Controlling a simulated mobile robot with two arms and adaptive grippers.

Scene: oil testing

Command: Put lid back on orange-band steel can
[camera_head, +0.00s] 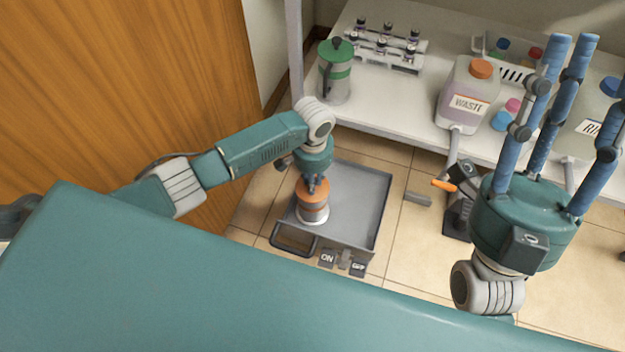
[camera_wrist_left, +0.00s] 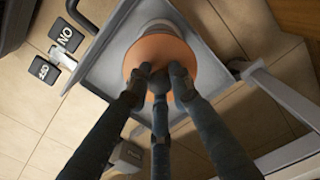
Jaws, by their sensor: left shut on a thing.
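The steel can with the orange band (camera_head: 313,214) stands upright on a grey tray (camera_head: 368,205) on the floor. Its orange lid (camera_head: 311,192) is at the can's top; whether it is fully seated I cannot tell. My left gripper (camera_head: 314,184) comes from above and is shut on the lid's knob. In the left wrist view the three fingertips (camera_wrist_left: 160,80) close together over the orange lid (camera_wrist_left: 148,50), and the knob is mostly hidden between them. My right gripper (camera_head: 588,80) is raised at the right, its three blue fingers apart and empty.
A white shelf (camera_head: 390,95) at the back carries a green-lidded can (camera_head: 335,75), a vial rack (camera_head: 385,50) and a waste jug (camera_head: 466,92). ON and OFF labels (camera_head: 328,260) lie at the tray's front. A wooden panel (camera_head: 120,80) stands left. The tray's right side is clear.

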